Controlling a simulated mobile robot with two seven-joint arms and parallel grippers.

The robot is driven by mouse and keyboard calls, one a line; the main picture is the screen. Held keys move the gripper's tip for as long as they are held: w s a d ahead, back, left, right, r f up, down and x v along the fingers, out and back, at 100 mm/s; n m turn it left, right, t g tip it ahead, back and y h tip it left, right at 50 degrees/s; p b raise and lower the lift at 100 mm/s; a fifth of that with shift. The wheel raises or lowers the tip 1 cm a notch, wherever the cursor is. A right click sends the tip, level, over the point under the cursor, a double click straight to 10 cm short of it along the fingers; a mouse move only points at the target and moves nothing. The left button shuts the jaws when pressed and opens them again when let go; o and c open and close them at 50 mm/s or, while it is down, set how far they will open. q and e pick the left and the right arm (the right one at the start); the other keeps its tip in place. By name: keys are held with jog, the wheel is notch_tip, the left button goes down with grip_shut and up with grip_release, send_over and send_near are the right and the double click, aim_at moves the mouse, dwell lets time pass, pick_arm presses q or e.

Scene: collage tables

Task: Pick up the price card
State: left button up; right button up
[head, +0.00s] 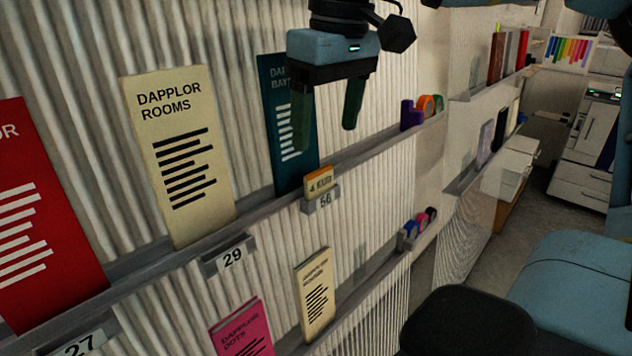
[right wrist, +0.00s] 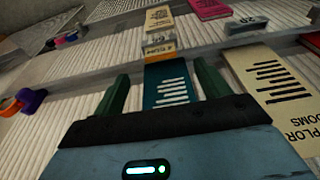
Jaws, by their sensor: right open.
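Small white price cards with black numbers sit in grey holders on the upper shelf's front edge: 56 (head: 324,200), 29 (head: 232,258) and 27 (head: 80,346). I cannot tell which one the task means. A small orange-topped block (head: 318,182) stands on the shelf just above card 56. My right gripper (head: 326,135) is open and empty, fingers pointing down, above the orange block and in front of the teal booklet (head: 268,90). In the right wrist view, the orange block (right wrist: 160,49) lies beyond the open fingertips (right wrist: 162,76). My left gripper is not in view.
A cream booklet (head: 180,150) and a red one (head: 40,210) lean against the ribbed wall. The lower shelf holds a pink booklet (head: 240,330) and a cream one (head: 315,295). Tape rolls (head: 425,106) sit farther along. Open floor (head: 485,255) lies to the right.

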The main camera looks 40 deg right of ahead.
aim_at(320, 170)
jog(key=f, duration=0.2)
jog(key=shift+w+f, duration=0.35)
jog(key=shift+w, duration=0.15)
jog(key=shift+f, duration=0.15)
notch_tip(320, 170, down, 5)
jog(key=shift+w+r, duration=0.1)
jog(key=shift+w, duration=0.05)
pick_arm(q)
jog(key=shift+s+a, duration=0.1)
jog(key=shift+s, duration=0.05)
pick_arm(e)
jog(key=c, duration=1)
jog(key=shift+r, duration=0.1)
